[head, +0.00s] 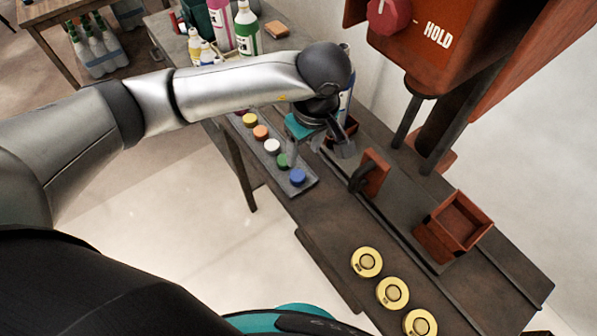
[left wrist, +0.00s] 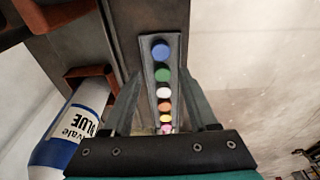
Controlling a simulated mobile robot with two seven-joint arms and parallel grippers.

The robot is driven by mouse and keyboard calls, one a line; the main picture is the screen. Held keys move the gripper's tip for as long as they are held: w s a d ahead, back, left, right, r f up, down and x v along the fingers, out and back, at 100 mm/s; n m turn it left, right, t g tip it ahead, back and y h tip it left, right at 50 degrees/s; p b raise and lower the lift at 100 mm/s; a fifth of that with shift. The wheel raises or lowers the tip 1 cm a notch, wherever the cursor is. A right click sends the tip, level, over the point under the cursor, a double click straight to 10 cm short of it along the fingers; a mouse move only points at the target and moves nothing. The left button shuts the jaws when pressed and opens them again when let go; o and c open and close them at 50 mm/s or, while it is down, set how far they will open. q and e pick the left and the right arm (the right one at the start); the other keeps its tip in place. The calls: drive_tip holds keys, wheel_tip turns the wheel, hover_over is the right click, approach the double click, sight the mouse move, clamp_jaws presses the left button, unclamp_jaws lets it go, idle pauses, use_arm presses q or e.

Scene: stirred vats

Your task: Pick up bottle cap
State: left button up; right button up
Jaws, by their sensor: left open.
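A row of coloured bottle caps sits in a narrow grey tray (head: 308,184) on the bench. I see a blue cap (head: 297,176), a green cap (head: 283,160), a white cap (head: 272,146), an orange cap (head: 261,132) and a yellow cap (head: 250,120). In the left wrist view the row, with the blue cap (left wrist: 161,50) farthest, shows between the open fingers (left wrist: 164,75). A blue-labelled bottle (left wrist: 72,130) stands beside the gripper. My right gripper is not in view.
A red-brown bracket (head: 372,174) and an open red-brown box (head: 455,225) stand on the bench. Three yellow round discs (head: 367,262) lie at its near edge. Several bottles (head: 246,28) stand at the far end. A red machine marked HOLD (head: 440,40) overhangs the right.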

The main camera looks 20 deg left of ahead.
sight(298, 175)
use_arm(q)
drive_tip(key=f, duration=0.3)
drive_tip(key=a+f, duration=0.1)
drive_tip(key=f, duration=0.3)
drive_tip(key=w+f+b, duration=0.1)
drive_tip(key=f, duration=0.3)
drive_tip(key=shift+a+f, duration=0.1)
drive_tip(key=shift+a, duration=0.15)
clamp_jaws()
